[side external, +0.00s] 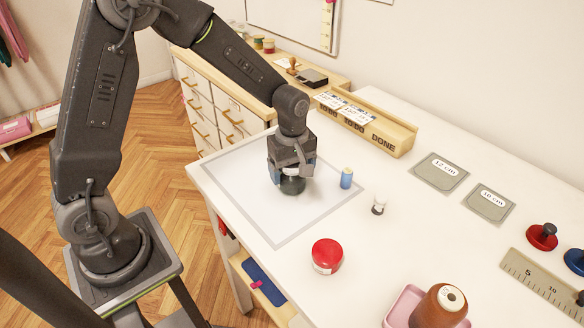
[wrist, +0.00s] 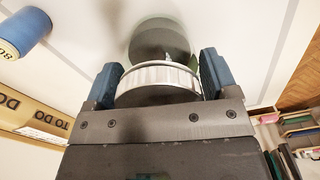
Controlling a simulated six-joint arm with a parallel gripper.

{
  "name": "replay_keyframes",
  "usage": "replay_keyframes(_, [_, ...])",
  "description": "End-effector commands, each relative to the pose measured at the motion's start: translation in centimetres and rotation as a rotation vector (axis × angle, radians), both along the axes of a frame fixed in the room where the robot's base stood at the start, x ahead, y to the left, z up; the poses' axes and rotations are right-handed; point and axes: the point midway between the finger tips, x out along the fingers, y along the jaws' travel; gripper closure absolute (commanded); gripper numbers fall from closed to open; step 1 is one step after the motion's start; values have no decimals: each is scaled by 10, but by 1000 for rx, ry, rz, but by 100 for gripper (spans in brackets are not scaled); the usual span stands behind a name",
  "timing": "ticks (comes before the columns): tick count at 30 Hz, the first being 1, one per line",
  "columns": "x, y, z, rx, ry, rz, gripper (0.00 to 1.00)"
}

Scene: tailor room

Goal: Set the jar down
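My gripper (wrist: 161,80) points down over the white, grey-bordered mat (side external: 262,222) on the table. In the wrist view its two blue fingers stand on either side of a round jar (wrist: 160,78) with a pale ribbed band, and both appear to touch it. A dark grey disc shows beyond the band, with a greenish edge. In the side view the jar (side external: 292,187) looks dark and upright under the fingers, low over the mat. I cannot tell whether its base touches the mat.
A blue thread spool (side external: 346,178) stands close to the right of my gripper. A small white-and-dark item (side external: 379,204) and a red round tin (side external: 327,256) are nearby. A wooden TO DO/DONE box (side external: 390,136) lies behind. The mat's front and left are clear.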

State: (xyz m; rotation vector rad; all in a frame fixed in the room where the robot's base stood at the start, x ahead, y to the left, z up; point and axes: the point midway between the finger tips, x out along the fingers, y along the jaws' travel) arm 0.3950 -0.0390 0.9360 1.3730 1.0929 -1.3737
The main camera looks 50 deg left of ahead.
Motion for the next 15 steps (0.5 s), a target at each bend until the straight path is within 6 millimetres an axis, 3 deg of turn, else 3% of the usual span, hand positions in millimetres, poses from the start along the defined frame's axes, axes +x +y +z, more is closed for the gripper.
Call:
replay_keyframes(5, [0,0,0,0,0,0,3])
replay_keyframes(15, [0,0,6,0,-3,0,2])
